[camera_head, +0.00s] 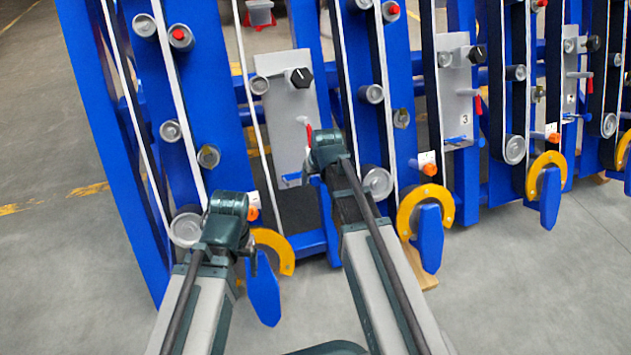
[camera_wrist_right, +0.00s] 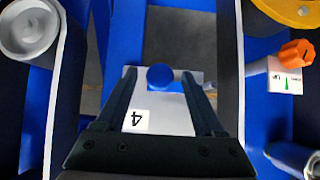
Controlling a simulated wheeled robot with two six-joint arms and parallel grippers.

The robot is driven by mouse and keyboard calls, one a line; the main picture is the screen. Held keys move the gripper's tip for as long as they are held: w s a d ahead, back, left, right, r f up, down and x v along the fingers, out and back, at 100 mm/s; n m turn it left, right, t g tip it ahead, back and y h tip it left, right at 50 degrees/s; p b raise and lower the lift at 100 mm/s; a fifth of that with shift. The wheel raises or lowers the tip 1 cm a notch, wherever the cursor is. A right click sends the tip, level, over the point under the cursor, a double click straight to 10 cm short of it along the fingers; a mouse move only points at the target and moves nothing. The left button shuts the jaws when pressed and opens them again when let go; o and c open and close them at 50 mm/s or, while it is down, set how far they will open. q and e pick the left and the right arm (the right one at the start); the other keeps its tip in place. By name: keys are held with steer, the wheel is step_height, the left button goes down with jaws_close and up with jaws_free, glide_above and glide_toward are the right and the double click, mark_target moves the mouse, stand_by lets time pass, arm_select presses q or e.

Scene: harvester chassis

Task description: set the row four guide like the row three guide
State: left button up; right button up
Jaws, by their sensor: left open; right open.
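The row four guide is a pale grey plate (camera_head: 288,105) with a black knob at its upper right and a blue handle near its lower end. The right wrist view shows its "4" label (camera_wrist_right: 136,121) and the round blue handle end (camera_wrist_right: 160,77). My right gripper (camera_head: 318,160) is in front of the plate's lower right; its open fingers lie either side of the blue handle, contact unclear. A red lever tip (camera_head: 308,132) shows beside it. The row three guide (camera_head: 455,90) has a red lever (camera_head: 478,103) and blue handle (camera_head: 459,140). My left gripper (camera_head: 232,225) is open, low at left.
An orange knob (camera_head: 253,213) and a yellow ring with blue paddle (camera_head: 264,290) are close to my left gripper. The orange knob beside row four also shows in the right wrist view (camera_wrist_right: 296,52). Belts, grey rollers and blue posts crowd both sides. Bare floor lies at left.

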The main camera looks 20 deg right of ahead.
jaws_close()
steer(key=shift+d, duration=0.1)
stand_by(1.2)
